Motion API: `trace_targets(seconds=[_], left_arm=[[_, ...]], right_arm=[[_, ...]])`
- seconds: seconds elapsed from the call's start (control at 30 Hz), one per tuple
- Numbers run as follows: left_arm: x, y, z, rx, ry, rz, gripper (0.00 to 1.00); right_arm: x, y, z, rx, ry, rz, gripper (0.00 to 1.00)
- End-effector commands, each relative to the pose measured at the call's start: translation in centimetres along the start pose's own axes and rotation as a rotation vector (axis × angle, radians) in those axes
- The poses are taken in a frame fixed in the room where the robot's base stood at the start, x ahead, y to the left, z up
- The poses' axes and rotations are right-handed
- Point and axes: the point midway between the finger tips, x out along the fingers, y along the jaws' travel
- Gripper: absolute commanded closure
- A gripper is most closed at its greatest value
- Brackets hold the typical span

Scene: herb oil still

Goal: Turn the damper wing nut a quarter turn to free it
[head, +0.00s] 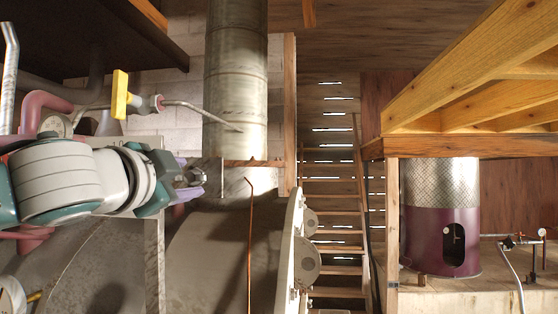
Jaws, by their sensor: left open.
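A grey metal flue pipe (236,70) hangs down in the upper middle of the head view. My left gripper (200,180) comes in from the left and points right. It is open, with nothing seen between its fingers, below the rod and lower left of the pipe's bottom end. My right gripper is not in view.
A large grey rounded vessel (215,255) fills the lower left. Wooden stairs (335,235) stand in the middle. A purple heater-like drum (440,235) stands on a bench at right, under yellow wooden beams (470,70). A thin copper-coloured rod (250,240) stands right of my gripper.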

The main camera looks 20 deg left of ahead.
Motion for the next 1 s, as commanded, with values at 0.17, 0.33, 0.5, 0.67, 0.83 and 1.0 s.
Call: trace_targets(seconds=[0.17,0.33,0.5,0.67,0.83,1.0], left_arm=[[1.08,-0.06,-0.07,0.001,-0.001,0.0,0.44],[1.28,0.12,0.01,0.001,0.001,0.001,0.44],[1.26,0.12,0.02,0.001,0.001,0.001,0.47],[1.25,0.1,0.02,0.001,0.0,0.001,0.65],[1.25,0.1,0.03,0.001,0.0,0.001,0.84],[1.25,0.1,0.03,0.001,0.0,0.001,1.0]], right_arm=[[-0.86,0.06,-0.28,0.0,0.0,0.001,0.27],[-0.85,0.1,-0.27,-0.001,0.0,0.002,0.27],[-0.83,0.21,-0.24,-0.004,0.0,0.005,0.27],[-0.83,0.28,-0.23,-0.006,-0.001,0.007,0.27],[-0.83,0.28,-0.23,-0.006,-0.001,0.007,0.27],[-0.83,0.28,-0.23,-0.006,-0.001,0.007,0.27]])
